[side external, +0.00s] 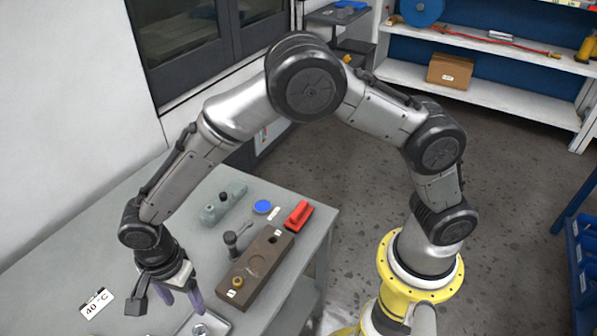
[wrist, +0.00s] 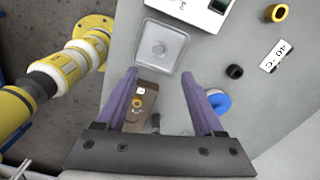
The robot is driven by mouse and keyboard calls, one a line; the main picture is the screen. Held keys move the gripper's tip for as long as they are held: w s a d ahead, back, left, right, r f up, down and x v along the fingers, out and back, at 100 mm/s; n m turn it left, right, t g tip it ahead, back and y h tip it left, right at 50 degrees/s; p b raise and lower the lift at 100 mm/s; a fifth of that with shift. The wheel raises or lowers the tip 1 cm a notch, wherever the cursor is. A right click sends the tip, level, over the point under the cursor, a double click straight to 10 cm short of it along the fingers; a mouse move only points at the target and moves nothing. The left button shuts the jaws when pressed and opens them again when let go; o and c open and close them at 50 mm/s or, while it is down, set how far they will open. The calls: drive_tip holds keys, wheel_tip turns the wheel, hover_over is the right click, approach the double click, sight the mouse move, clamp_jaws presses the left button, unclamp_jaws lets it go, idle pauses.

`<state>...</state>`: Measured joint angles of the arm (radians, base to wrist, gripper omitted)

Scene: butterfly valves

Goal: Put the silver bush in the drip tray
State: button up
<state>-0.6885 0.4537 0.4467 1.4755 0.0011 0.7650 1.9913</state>
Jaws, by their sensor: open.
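The drip tray (wrist: 180,51) is a square, pale metal tray in the upper middle of the wrist view. Its edge also shows at the bottom of the side view (side external: 221,323), where it is cut off. A small round silver piece (wrist: 158,48) lies in the middle of the tray and looks like the silver bush; it also shows in the side view (side external: 199,329). Its exact shape is hard to make out. My gripper (side external: 182,303) is open and empty above the table near the tray. Its purple fingers (wrist: 159,75) are spread apart in the wrist view.
A brown block (side external: 262,261) holds a brass bush (side external: 238,282). A black ring (wrist: 234,71), brass ring (wrist: 277,13) and white box (wrist: 192,12) lie elsewhere.

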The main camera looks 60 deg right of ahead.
drive_tip(key=s+d+r+n+t+y, duration=0.15)
drive_tip(key=d+r+n, duration=0.25)
drive_tip(key=d+r, duration=0.55)
drive_tip(key=s+d+r+n+t+h, duration=0.1)
drive_tip(key=s+d+r+n, duration=0.15)
drive_tip(key=d+r, duration=0.65)
drive_tip(key=s+d+r+n+t, duration=0.3)
drive_tip(key=s+d+n, duration=0.5)
drive_tip(key=s+d, duration=0.3)
drive_tip(key=s, duration=0.4)
drive_tip(key=shift+s+r, duration=0.3)
drive_tip(key=shift+r, duration=0.1)
